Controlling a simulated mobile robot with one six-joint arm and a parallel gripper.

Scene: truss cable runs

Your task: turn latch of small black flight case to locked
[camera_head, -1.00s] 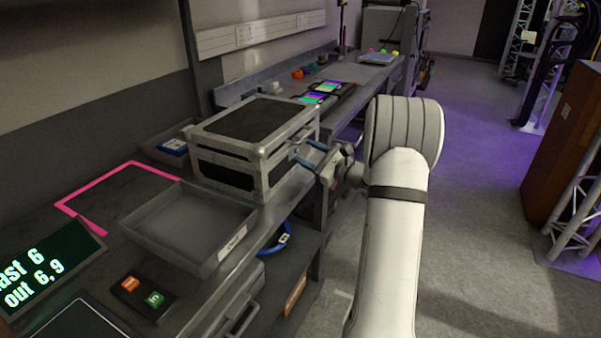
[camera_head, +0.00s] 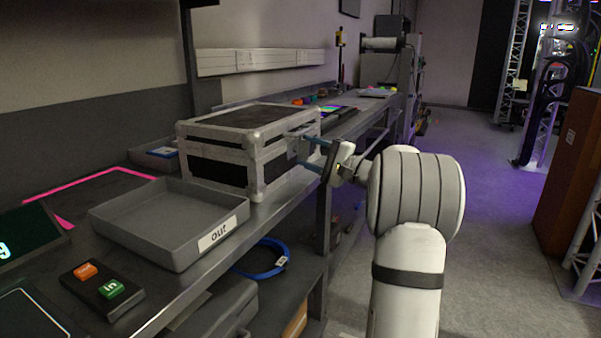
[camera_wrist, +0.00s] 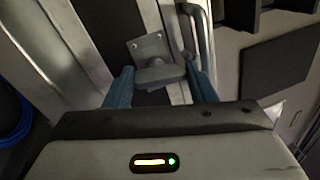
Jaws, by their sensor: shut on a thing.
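The small black flight case (camera_head: 222,172) stands shut on the bench, with silver edging and corners. My gripper (camera_head: 308,152) reaches the case's right-hand face from the right. In the wrist view my gripper (camera_wrist: 162,82) has its two blue fingers on either side of the latch tab, closed on it. A silver handle bar (camera_wrist: 190,35) runs beside the right finger. The fingers partly hide the latch in the head view.
A grey tray marked "out" (camera_head: 120,222) sits in front of the case on the bench. A black block with orange and green buttons (camera_head: 103,289) is nearer. A blue cable coil (camera_head: 262,272) lies on the lower shelf.

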